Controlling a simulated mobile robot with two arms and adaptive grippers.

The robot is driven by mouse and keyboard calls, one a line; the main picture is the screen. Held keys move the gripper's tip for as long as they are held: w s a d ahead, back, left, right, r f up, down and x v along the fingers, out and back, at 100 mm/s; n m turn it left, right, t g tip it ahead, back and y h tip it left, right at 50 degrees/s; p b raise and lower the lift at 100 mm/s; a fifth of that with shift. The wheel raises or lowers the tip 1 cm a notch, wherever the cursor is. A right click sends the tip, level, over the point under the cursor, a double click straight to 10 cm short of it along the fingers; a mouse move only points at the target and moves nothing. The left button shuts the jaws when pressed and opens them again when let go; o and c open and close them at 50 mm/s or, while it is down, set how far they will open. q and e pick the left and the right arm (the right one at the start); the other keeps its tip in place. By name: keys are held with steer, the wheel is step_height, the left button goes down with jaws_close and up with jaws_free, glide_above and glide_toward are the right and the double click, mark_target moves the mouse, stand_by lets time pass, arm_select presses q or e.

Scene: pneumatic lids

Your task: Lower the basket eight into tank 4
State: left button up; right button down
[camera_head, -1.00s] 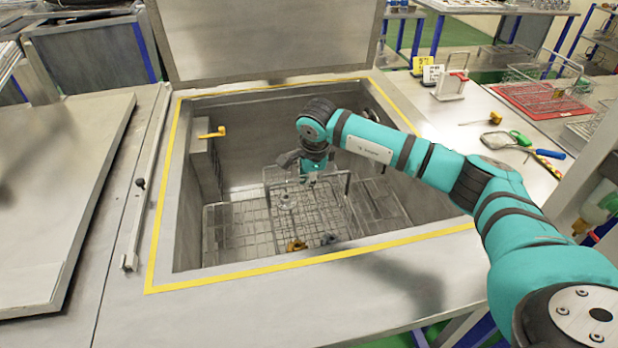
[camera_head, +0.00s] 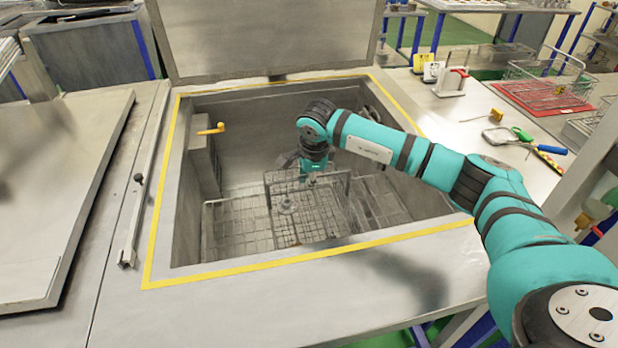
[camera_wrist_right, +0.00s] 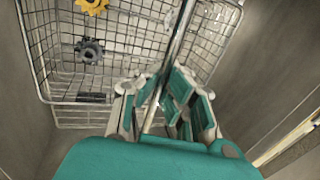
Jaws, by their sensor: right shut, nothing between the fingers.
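A wire basket (camera_head: 312,218) sits low inside the open steel tank (camera_head: 240,115), toward its middle. Its upright handle frame stands at its back. The right wrist view shows the basket (camera_wrist_right: 135,45) from above, with a yellow gear (camera_wrist_right: 92,6) and a dark gear (camera_wrist_right: 89,50) in it. My right gripper (camera_head: 310,178) is down in the tank at the handle. My left gripper is out of view. No tank or basket number is readable.
The raised lid (camera_head: 265,35) stands behind the tank. A yellow lever (camera_head: 212,130) sticks out inside the left wall. Wire racks (camera_head: 235,225) cover the tank bottom.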

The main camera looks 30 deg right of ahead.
steer(key=shift+f, duration=0.25)
steer(key=c, duration=1.6)
jaws_free()
steer(key=shift+o, duration=0.2)
steer(key=shift+s+f, duration=0.1)
steer(key=shift+f, duration=0.05)
steer(key=w+p+v, duration=0.2)
steer(key=p+v, duration=0.1)
steer(key=v, duration=0.9)
steer(key=w+d+r+p+v, duration=0.1)
steer(key=p+v, duration=0.3)
steer(key=v, duration=0.7)
steer(key=shift+w+a+r, duration=0.25)
steer(key=shift+r, duration=0.2)
